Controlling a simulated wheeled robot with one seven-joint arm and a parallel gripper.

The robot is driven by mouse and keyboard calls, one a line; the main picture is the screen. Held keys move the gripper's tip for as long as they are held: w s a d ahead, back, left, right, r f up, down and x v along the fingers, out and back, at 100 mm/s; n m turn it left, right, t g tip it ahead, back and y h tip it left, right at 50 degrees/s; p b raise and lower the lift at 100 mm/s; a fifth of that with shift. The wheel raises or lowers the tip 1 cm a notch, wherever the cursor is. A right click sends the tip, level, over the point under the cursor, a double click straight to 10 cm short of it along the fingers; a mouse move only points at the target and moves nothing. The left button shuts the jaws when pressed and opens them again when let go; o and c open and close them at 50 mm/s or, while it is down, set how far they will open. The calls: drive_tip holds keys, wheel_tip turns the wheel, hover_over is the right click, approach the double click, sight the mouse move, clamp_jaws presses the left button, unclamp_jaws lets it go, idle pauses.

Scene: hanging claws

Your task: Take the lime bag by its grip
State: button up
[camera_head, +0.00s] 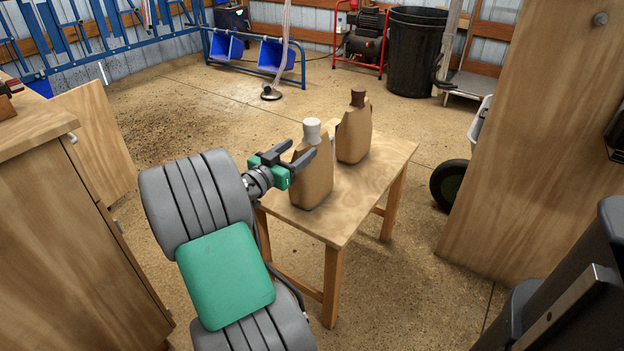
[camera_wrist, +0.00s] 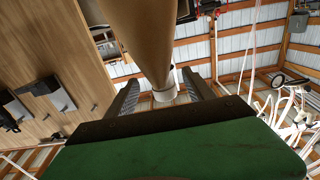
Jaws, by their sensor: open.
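Two tan bags stand upright on a small wooden table (camera_head: 340,228). The nearer bag (camera_head: 314,178) has a white grip (camera_head: 312,131) on top; the farther bag (camera_head: 354,138) has a brown grip (camera_head: 357,97). No marking tells me which is the lime bag. My gripper (camera_head: 301,147) is open at the upper part of the nearer bag, just below its white grip. In the wrist view, that bag (camera_wrist: 145,35) and its white grip (camera_wrist: 165,94) show between my two spread fingers (camera_wrist: 164,92). I cannot tell whether a finger touches the bag.
A wooden cabinet (camera_head: 70,240) stands at the left, and a tall wooden panel (camera_head: 530,150) at the right. A black bin (camera_head: 413,55), a red-framed compressor (camera_head: 366,40) and blue bins (camera_head: 272,55) are at the back. Open floor surrounds the table.

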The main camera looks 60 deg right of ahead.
sight(307, 140)
drive_tip(key=d, duration=0.4)
drive_tip(key=shift+s+d+r+b, duration=0.2)
drive_tip(key=shift+s+d+b, duration=0.1)
drive_tip(key=shift+s, duration=0.1)
clamp_jaws()
idle(0.9)
drive_tip(key=shift+r, duration=0.25)
